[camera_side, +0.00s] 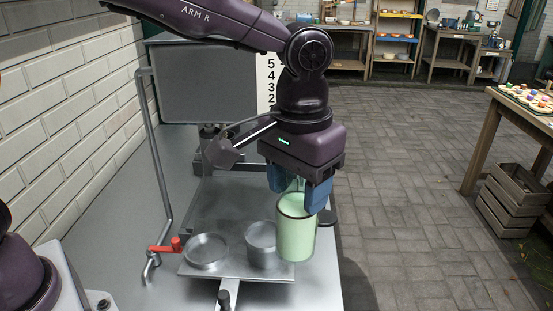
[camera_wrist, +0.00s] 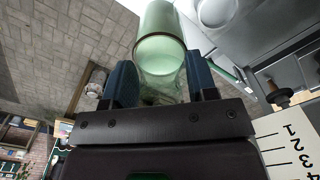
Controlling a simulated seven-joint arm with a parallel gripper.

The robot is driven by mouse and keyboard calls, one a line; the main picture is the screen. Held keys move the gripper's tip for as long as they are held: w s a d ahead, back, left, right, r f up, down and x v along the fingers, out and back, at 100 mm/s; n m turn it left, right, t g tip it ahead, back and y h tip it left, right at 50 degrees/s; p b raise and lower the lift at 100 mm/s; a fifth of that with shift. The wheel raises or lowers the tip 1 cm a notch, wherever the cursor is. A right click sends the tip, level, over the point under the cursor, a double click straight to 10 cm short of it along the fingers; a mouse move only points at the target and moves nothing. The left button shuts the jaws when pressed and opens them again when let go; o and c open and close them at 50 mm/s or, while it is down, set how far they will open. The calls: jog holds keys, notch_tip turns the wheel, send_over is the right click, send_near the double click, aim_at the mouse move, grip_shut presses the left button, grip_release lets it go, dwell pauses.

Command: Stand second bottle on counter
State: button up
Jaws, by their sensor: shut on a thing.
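A pale green bottle (camera_side: 297,235) hangs below my gripper (camera_side: 297,187), roughly upright. The two blue fingers are shut on its narrower clear top, and its wide body points down. The bottle also shows in the wrist view (camera_wrist: 160,40) between the fingers of my gripper (camera_wrist: 162,80). In the side view its bottom is in front of the right end of a metal plate on the grey counter (camera_side: 130,235). I cannot tell whether the bottle touches anything below. No other bottle is clearly in view.
The metal plate (camera_side: 212,272) carries a shallow round dish (camera_side: 206,249) and a grey cup (camera_side: 261,240), the cup close left of the bottle. A red-handled tap (camera_side: 165,246) is left of the plate. A numbered scale (camera_side: 267,82) stands behind. The counter's right edge is close.

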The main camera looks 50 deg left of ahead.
jog(key=s+d+n, duration=0.2)
jog(key=s+d, duration=0.2)
jog(key=d, duration=0.3)
notch_tip(320, 180, down, 16)
jog(key=shift+w+a+f, duration=0.2)
jog(key=shift+w+a, duration=0.1)
jog(key=shift+a, duration=0.15)
jog(key=shift+f, duration=0.1)
dwell(0.5)
jog(key=shift+f, duration=0.6)
jog(key=shift+f, duration=0.45)
dwell(0.4)
